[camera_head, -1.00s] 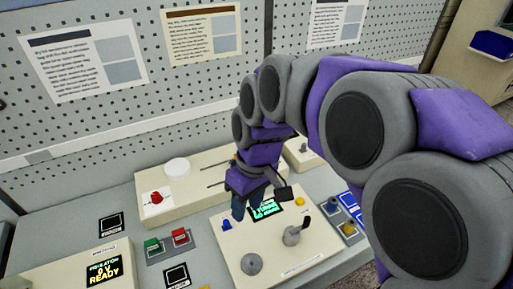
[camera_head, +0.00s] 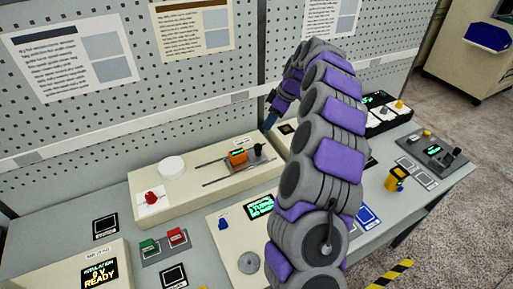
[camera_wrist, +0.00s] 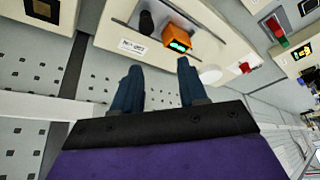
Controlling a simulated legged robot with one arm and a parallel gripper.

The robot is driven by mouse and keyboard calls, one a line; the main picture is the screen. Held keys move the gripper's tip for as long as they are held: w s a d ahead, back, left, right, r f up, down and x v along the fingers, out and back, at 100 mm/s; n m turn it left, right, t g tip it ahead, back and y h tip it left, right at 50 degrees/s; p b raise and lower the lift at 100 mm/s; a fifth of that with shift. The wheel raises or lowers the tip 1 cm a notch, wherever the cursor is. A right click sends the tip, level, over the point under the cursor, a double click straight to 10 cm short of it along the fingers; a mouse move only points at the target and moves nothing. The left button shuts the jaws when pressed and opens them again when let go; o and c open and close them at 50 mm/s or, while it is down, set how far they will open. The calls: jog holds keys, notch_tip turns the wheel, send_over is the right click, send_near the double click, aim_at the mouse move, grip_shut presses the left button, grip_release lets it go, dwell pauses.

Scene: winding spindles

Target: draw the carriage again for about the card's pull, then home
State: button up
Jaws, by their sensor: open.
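The carriage, an orange block (camera_head: 238,157) with a small green readout, sits on the two rods of the cream bench unit (camera_head: 150,219). A dark knob (camera_head: 258,150) stands on a grey plate just right of it. In the wrist view the orange block (camera_wrist: 180,37) and the dark knob (camera_wrist: 146,22) lie ahead of the fingertips. My gripper (camera_wrist: 157,68) is open and empty, its two blue fingers apart and touching neither. In the head view its blue fingertip end (camera_head: 272,122) shows near the pegboard, beyond the unit; my arm hides part of it.
A white disc (camera_head: 172,164) and a red knob (camera_head: 151,198) are left on the unit. Green (camera_head: 148,247) and red (camera_head: 178,238) blocks stand in front. The pegboard (camera_head: 150,110) closes off the back.

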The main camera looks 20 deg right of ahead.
aim_at(260, 145)
jog(key=d+x, duration=0.1)
jog(key=x, duration=0.5)
jog(key=d+b+x, duration=0.1)
jog(key=x, duration=0.5)
jog(key=w+d+b+x, duration=0.1)
jog(key=x, duration=0.4)
jog(key=shift+a+f, duration=0.1)
jog(key=shift+f, duration=0.65)
grip_shut()
jog(key=shift+a+f, duration=0.1)
